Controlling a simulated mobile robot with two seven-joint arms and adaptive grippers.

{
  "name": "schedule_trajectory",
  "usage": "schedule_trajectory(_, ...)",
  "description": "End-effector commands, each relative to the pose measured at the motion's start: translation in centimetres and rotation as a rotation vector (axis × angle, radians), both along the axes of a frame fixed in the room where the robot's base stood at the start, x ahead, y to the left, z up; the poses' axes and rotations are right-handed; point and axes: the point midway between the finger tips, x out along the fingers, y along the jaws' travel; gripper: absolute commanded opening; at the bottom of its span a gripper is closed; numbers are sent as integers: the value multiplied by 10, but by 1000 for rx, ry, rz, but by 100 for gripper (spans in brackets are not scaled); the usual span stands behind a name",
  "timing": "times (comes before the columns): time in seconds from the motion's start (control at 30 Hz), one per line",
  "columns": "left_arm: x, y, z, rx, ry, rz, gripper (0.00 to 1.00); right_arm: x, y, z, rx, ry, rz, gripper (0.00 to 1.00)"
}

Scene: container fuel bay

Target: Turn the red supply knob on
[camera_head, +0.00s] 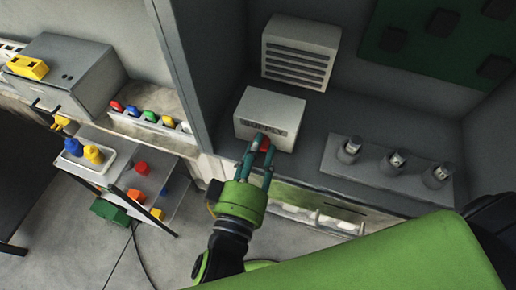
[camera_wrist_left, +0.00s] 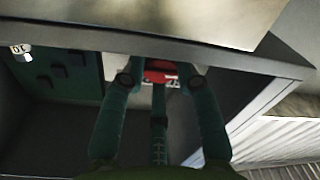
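The supply box (camera_head: 268,118) is a light grey box with a dark "SUPPLY" label on its front, standing on the dark counter. The red supply knob (camera_head: 265,144) is low on its front, partly hidden by my fingers. My left gripper (camera_head: 262,147) reaches up to the box with its fingers on either side of the knob. In the left wrist view the knob (camera_wrist_left: 160,70) shows red between the fingertips of my left gripper (camera_wrist_left: 160,78). The fingers stand apart, with pale surface visible below the knob; contact is unclear. My right gripper is not in view.
A vented box (camera_head: 300,52) stands behind. A grey block with several capped cylinders (camera_head: 397,160) lies right of the supply box. A grey partition (camera_head: 185,65) stands left. Further left are a row of coloured knobs (camera_head: 150,116) and a small cart (camera_head: 150,180).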

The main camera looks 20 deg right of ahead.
Motion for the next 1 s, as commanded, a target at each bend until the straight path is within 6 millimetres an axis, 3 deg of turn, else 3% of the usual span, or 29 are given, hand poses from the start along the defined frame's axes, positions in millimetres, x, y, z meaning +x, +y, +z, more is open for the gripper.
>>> schedule_trajectory(0.5, 0, 0, -1, 292, -197, 0, 0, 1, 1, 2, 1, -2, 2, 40)
schedule_trajectory(0.83, 1, 0, -1, 310, -210, 1, 0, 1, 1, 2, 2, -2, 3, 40)
schedule_trajectory(0.87, 1, 0, -1, 310, -210, 1, 40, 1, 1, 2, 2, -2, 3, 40)
schedule_trajectory(1.0, 0, 0, -1, 309, -209, 1, 42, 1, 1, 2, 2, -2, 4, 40)
